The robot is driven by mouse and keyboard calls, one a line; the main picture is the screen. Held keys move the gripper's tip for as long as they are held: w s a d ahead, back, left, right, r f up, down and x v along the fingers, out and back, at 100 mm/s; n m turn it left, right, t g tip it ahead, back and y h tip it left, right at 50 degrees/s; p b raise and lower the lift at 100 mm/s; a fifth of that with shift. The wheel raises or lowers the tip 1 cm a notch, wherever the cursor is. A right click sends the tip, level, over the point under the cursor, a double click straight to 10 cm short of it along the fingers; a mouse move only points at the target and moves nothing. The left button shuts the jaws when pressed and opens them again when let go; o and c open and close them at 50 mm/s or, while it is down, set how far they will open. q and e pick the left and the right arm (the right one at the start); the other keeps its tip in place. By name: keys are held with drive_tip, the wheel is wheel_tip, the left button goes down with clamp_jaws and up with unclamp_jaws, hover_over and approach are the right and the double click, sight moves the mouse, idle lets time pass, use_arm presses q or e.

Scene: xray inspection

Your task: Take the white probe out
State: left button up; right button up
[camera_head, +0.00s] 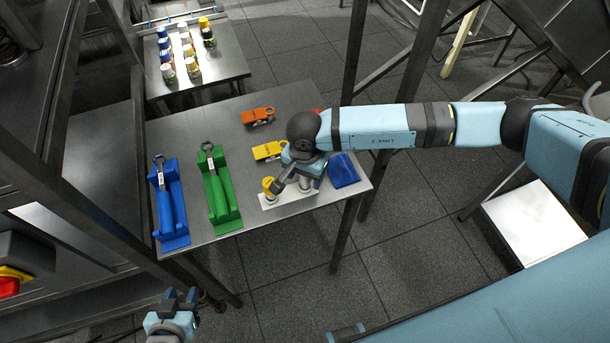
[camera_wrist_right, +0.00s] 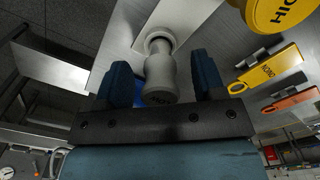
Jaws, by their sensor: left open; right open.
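The white probe (camera_wrist_right: 160,72) looks pale grey in the right wrist view. It stands upright on a white plate (camera_wrist_right: 190,12), between the two fingers of my right gripper (camera_wrist_right: 163,75). The fingers are open on either side of it, and I cannot tell whether either touches it. In the head view, the plate (camera_head: 289,198) lies at the table's front right, with my right gripper (camera_head: 304,178) over it hiding much of the probe. A yellow-topped piece (camera_head: 268,184) stands on the plate's left end. My left gripper (camera_head: 174,300) is open and empty, low at the bottom left.
Blue (camera_head: 168,200) and green (camera_head: 219,190) holders stand on the metal table (camera_head: 195,139) at the left. Orange (camera_head: 258,116) and yellow (camera_head: 267,151) pieces lie behind the plate. A blue block (camera_head: 344,171) is at the right. Several jars stand on a rear table (camera_head: 226,67).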

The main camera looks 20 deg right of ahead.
drive_tip(key=shift+c, duration=0.2)
drive_tip(key=c, duration=1)
drive_tip(key=shift+r, duration=0.15)
